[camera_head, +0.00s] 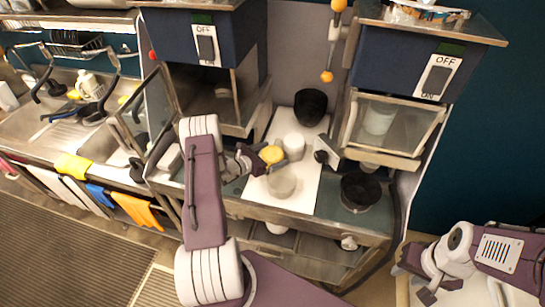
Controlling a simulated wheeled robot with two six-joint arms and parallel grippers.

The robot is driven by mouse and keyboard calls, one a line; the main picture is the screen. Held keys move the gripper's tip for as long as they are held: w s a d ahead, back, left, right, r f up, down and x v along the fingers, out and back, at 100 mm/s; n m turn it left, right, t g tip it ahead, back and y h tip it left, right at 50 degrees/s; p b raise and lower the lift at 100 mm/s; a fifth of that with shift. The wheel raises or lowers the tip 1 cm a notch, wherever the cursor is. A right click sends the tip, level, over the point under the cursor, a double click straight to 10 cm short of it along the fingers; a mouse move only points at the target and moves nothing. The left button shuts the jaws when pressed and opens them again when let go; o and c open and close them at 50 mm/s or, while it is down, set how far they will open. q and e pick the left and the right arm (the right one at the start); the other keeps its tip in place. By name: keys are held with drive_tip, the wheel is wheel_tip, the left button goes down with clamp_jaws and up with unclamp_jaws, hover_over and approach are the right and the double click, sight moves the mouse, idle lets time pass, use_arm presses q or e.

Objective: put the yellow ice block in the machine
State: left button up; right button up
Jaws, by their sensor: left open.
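A small round yellow block (272,154), which looks like the yellow ice block, is on the white board (304,185), beside white cups. My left gripper (257,161) is open, its fingertips close to the yellow block's left side; I cannot tell whether they touch it. The left blue machine (215,90) reads OFF, and its glass door (144,112) stands open to the left. The right blue machine (410,70) also reads OFF; its glass door is shut, with a white cup (379,118) behind it. My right gripper (412,284) is open and empty at lower right.
A dark pot (360,190) is to the right. A sink (75,115) with dishes is at left, with coloured cloths (136,209) hanging along its front.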

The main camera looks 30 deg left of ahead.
use_arm(q)
drive_tip(key=c, duration=2)
